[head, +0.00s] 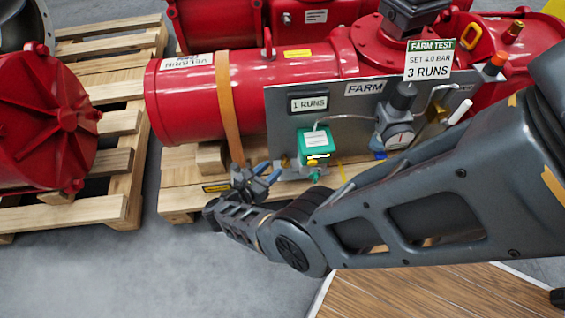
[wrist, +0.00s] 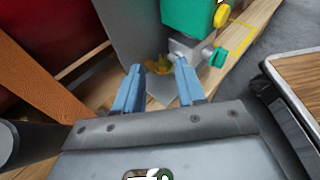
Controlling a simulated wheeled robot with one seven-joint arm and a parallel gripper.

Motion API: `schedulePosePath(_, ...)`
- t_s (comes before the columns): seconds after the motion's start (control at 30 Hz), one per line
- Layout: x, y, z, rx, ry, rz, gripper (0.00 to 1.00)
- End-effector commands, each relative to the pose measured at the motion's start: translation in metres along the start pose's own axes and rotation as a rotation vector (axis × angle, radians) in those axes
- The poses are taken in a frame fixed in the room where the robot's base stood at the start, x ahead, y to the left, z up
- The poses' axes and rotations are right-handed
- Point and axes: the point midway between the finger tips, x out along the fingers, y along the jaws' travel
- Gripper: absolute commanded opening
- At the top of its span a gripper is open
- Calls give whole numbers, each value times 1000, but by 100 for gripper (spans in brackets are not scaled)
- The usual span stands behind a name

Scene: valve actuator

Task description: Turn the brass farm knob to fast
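The brass knob (wrist: 160,66) is a small golden piece low on the grey panel (head: 282,130), ahead of my gripper in the wrist view. It shows as a small brass spot (head: 286,162) in the head view, left of the green box. My gripper (wrist: 158,76) has two blue fingers standing apart, with the knob showing between and just beyond the tips. I cannot tell whether either finger touches it. In the head view my gripper (head: 266,176) is at the panel's lower left. No fast or slow marking is readable.
A green box (head: 316,140) with a yellow knob and a green knob sits just right of the brass knob. A gauge regulator (head: 396,128) is farther right. A red cylinder (head: 190,100) with an orange strap lies behind on a wooden pallet (head: 180,192). Open floor lies in front.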

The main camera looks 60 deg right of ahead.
Motion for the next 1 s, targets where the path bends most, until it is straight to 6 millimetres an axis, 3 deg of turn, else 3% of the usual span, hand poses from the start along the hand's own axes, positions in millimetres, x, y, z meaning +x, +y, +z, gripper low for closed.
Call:
schedulePosePath(0.1, -24, 5, -16, 67, 61, -28, 39)
schedulePosePath(0.27, -34, 7, -22, 103, 90, -41, 39)
schedulePosePath(0.7, 25, 6, -29, 106, 90, -40, 39)
schedulePosePath(1.0, 42, 5, -29, 105, 91, -39, 39)
